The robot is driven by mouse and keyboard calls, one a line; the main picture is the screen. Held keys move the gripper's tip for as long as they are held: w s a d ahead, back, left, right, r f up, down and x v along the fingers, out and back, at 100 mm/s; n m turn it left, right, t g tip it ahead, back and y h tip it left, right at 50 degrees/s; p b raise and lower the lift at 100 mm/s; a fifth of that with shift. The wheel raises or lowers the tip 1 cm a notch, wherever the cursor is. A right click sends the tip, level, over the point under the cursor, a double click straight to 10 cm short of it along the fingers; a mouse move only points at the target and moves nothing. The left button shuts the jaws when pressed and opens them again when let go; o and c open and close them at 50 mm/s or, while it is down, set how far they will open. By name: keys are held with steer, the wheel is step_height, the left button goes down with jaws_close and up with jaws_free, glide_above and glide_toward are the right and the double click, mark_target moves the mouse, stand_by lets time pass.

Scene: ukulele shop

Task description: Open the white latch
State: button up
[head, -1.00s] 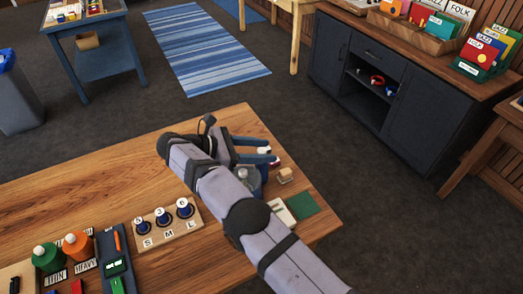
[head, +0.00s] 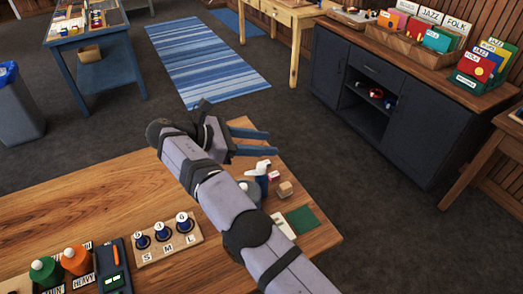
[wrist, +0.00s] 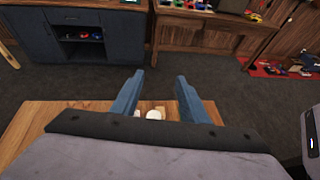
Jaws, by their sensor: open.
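My gripper (head: 269,142) is open and empty, with two blue fingers apart over the far right corner of the wooden table (head: 110,195). In the wrist view the gripper (wrist: 160,77) also shows spread fingers with nothing between the tips. A white-topped item (head: 262,169) with a blue body stands near the right end of the table, just on the near side of the fingers. My arm hides part of it. A round white top (wrist: 153,115) shows between the finger bases in the wrist view. I cannot clearly make out a white latch in either view.
A small wooden block (head: 285,189) and a green square (head: 301,219) lie near the table's right edge. A board with S, M, L pegs (head: 167,240) and orange and green bottles (head: 75,259) are at the front left. A dark cabinet (head: 380,95) stands beyond open floor.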

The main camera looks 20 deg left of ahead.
steer(key=shift+r, duration=0.75)
